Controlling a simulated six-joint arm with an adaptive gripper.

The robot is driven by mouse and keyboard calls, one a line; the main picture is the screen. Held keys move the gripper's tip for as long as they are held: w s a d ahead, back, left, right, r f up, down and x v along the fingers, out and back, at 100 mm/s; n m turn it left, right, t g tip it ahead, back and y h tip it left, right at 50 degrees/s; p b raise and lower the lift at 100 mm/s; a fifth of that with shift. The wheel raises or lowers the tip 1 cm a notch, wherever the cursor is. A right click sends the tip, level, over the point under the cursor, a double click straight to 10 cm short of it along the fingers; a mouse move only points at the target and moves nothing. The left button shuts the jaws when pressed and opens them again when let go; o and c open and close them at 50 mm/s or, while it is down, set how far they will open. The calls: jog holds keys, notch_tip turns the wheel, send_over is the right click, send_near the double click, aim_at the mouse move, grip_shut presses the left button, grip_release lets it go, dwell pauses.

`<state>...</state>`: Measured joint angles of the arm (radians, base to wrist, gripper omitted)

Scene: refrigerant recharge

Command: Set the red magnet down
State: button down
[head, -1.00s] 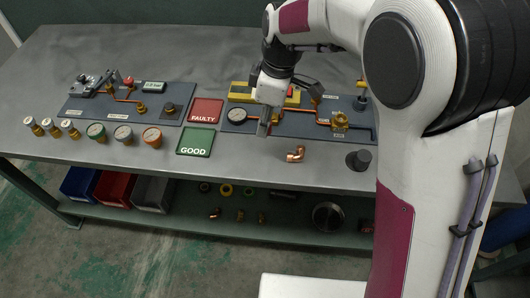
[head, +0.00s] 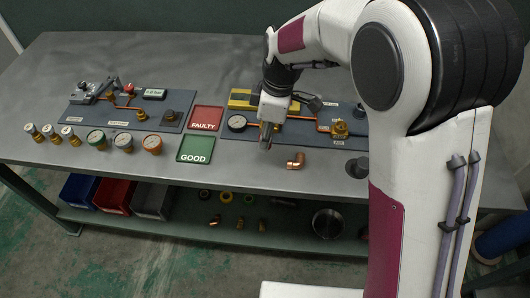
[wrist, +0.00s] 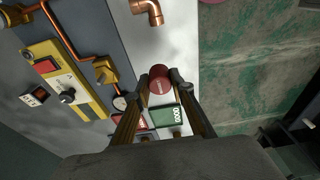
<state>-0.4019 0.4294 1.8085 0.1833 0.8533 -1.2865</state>
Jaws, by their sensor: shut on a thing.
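The red magnet (wrist: 160,84) shows in the wrist view as a round red cap with small lettering. It sits between the two fingertips of my gripper (wrist: 160,78), which is shut on it. In the head view my gripper (head: 267,138) points down over the front part of the bench, right of the green GOOD tray and just left of the copper elbow. The magnet is hardly visible there, and I cannot tell the height above the bench.
The copper elbow (head: 296,161) lies close to my gripper. The GOOD tray (head: 181,158) and red FAULTY tray (head: 192,125) are to its left. A dark knob-like part (head: 357,167) stands right. Bare bench shows in front.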

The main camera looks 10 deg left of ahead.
aim_at(263, 161)
jog(key=shift+f, duration=1)
jog(key=shift+f, duration=0.1)
jog(key=shift+f, duration=2.25)
jog(key=shift+f, duration=0.15)
jog(key=c, duration=1.7)
grip_release()
jog(key=r, duration=0.4)
jog(key=d+r, duration=0.1)
jog(key=r, duration=0.2)
jog(key=shift+w+d, duration=0.1)
jog(key=shift+d+r, duration=0.1)
jog(key=shift+r, duration=0.25)
